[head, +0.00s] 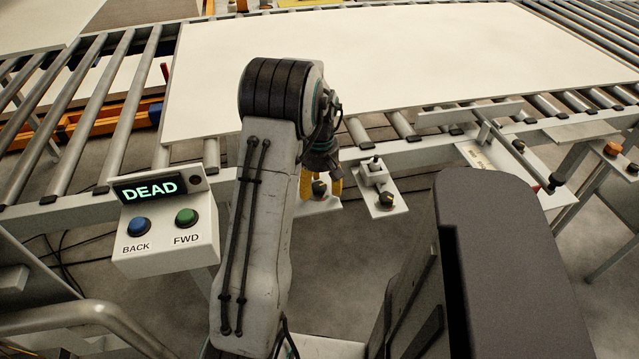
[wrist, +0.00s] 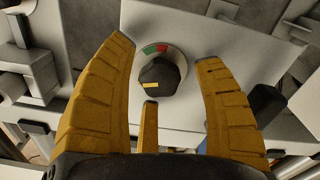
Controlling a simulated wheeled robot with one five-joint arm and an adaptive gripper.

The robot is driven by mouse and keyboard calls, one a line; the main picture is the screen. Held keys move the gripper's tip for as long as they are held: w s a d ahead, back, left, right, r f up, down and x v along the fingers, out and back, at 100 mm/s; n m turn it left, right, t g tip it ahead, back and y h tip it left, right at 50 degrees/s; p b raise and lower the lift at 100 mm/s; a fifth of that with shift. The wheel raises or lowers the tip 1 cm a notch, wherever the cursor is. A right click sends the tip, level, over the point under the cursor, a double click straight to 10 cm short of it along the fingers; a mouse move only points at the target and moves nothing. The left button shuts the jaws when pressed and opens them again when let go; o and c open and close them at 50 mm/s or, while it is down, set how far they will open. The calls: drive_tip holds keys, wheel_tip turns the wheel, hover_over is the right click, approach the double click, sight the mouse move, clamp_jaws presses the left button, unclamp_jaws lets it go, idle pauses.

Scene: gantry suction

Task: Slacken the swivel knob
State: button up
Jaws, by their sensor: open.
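A black knob (wrist: 162,72) with a short yellow mark sits on a dial with a red and green arc, on a pale plate (wrist: 190,40). It also shows partly behind my fingers in the head view (head: 319,187). No label shows on it. My gripper (wrist: 166,53) is open, with yellow fingers to the left and right of the knob and a visible gap on each side. A third, shorter finger ends just below it in the wrist view. In the head view my gripper (head: 321,190) points down over the plate.
A second plate to the right carries a grey latch-like part (head: 374,172) and another dark knob (head: 386,199). A control box (head: 165,235) reading DEAD has blue and green buttons. A large white panel (head: 400,55) lies on the rollers behind.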

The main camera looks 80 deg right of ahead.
sight(319, 186)
wheel_tip(319, 186, up, 12)
idle(0.6)
idle(0.8)
